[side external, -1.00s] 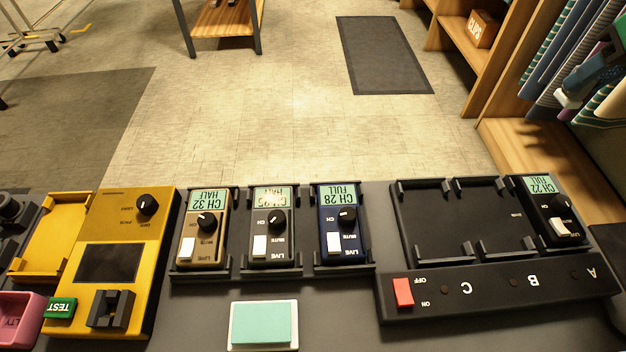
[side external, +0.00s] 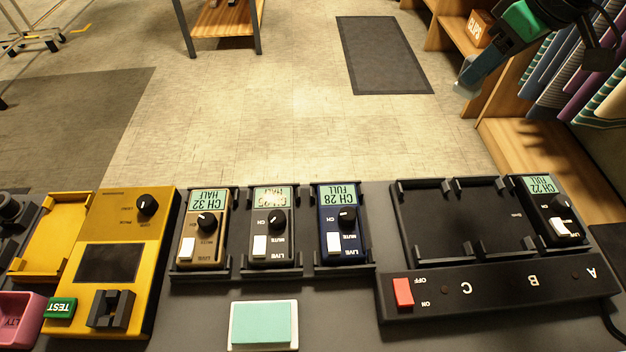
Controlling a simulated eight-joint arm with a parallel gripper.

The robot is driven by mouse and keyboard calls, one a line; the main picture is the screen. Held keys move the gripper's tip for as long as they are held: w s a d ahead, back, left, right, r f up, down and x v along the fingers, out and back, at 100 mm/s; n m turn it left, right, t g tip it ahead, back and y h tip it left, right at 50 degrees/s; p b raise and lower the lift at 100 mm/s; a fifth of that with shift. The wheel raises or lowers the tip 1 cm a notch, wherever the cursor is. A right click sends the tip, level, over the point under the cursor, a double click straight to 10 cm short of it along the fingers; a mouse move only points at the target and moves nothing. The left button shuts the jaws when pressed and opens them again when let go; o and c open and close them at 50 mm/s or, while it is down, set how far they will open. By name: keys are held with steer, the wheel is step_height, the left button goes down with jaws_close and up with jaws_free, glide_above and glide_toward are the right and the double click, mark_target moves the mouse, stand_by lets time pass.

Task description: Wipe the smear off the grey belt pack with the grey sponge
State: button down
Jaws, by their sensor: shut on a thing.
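The grey belt pack (side external: 270,243) sits in the middle slot of a black three-slot rack, between a tan pack and a navy pack. A pale smear (side external: 271,199) covers part of its small screen, so its channel text is hard to read. My gripper (side external: 467,87) is high at the upper right, beyond the table and well apart from the pack. It is shut on a small greyish piece at its tip, which fits the grey sponge; its outline is blurred into the fingers.
The tan pack (side external: 205,240) and navy pack (side external: 341,235) flank the grey one closely. A black charger (side external: 480,295) with a red switch and one black pack (side external: 553,215) stands right. A yellow tester (side external: 125,225) stands left. A teal pad (side external: 263,323) lies in front.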

steer(key=s+a+f+n+g+y, duration=0.15)
steer(key=a+n, duration=0.25)
steer(key=a, duration=0.4)
steer(key=s+a+f+n+g, duration=0.1)
steer(key=s+a+n, duration=0.25)
steer(key=a, duration=0.35)
steer(key=s+a+f+n+g+y, duration=0.15)
steer(key=a+n, duration=0.25)
steer(key=a, duration=0.4)
steer(key=shift+h, duration=0.3)
steer(key=shift+s+d+f, duration=0.1)
steer(key=shift+f, duration=1.85)
steer(key=shift+s+d+f, duration=0.1)
steer(key=shift+f, duration=1.8)
steer(key=shift+a+f, duration=0.1)
steer(key=shift+a, duration=3)
steer(key=shift+d, duration=3)
step_height(320, 180, up, 8)
steer(key=shift+d, duration=0.15)
